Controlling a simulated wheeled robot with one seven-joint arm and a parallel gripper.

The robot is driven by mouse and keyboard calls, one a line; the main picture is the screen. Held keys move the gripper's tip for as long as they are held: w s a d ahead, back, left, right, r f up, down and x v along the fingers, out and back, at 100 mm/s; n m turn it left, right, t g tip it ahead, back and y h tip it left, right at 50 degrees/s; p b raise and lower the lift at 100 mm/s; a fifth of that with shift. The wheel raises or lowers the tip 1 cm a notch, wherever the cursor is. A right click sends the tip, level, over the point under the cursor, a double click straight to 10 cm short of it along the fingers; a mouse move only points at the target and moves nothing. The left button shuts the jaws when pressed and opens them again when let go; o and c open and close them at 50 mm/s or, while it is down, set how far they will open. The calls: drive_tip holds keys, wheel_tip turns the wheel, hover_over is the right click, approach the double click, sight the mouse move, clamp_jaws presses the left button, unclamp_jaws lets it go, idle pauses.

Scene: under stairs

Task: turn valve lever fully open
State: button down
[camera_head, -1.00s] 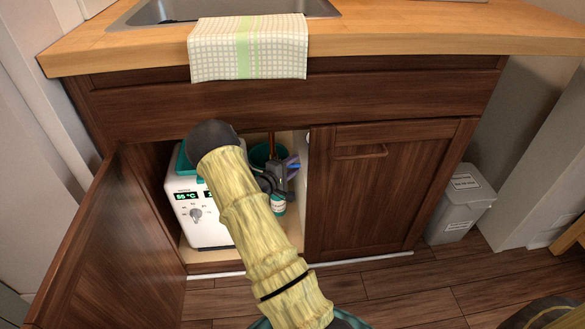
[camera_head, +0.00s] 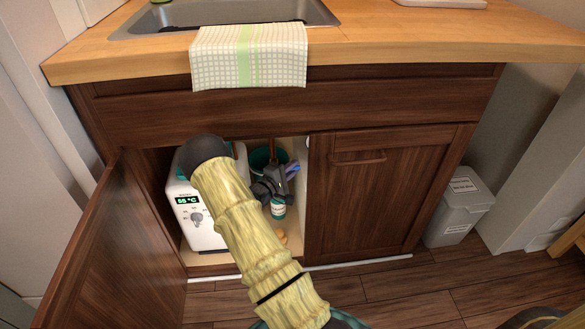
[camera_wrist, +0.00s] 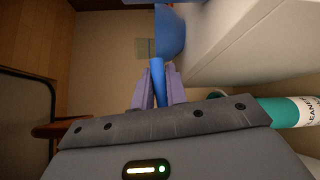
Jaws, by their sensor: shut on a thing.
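The valve lever is a blue bar (camera_wrist: 158,82) in the wrist view, running up to a wider blue part (camera_wrist: 170,32). My gripper (camera_wrist: 158,98) has purple fingers, one on each side of the bar, and is shut on it. In the head view my gripper (camera_head: 292,170) is inside the open left cupboard, at its right side, behind my arm. The lever can hardly be made out there, and the valve body is hidden.
A white heater box (camera_head: 203,222) stands at the cupboard's left. A bottle with a teal label (camera_head: 278,208) is below my gripper, also in the wrist view (camera_wrist: 298,112). The open door (camera_head: 105,245) bounds the left; the right door (camera_head: 385,200) is closed.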

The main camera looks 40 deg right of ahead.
drive_tip(key=shift+a+r+n+t+h+p, duration=0.2)
drive_tip(key=shift+r+n+t+h+p, duration=0.2)
drive_tip(key=shift+r+n+h+p, duration=0.35)
drive_tip(key=shift+w+a+r+n+t+h, duration=0.15)
drive_tip(key=shift+n+t+h, duration=0.1)
drive_tip(key=shift+n+h, duration=0.3)
drive_tip(key=shift+w+a+r+n+t+h, duration=0.15)
drive_tip(key=shift+n+t+h, duration=0.15)
drive_tip(key=shift+n, duration=0.4)
drive_tip(key=n+t, duration=0.1)
drive_tip(key=r+n+h+b, duration=0.1)
drive_tip(key=n, duration=0.1)
drive_tip(key=shift+w+a+t, duration=0.1)
drive_tip(key=shift+a+t, duration=0.2)
drive_tip(key=shift+t, duration=0.05)
drive_tip(key=shift+w+a+r+n+t+h+b, duration=0.15)
drive_tip(key=shift+a+r+n+t+b, duration=0.2)
drive_tip(key=shift+n+t, duration=0.6)
drive_tip(key=shift+w+a+r+n+t+h+b, duration=0.15)
drive_tip(key=shift+n+t+b, duration=0.3)
drive_tip(key=shift+n+t, duration=0.5)
drive_tip(key=shift+w+a+r+n+t+h+b, duration=0.15)
drive_tip(key=shift+a+n+t+b, duration=0.2)
drive_tip(key=shift+n+t, duration=0.55)
drive_tip(key=shift+n, duration=0.3)
drive_tip(key=shift+d, duration=0.1)
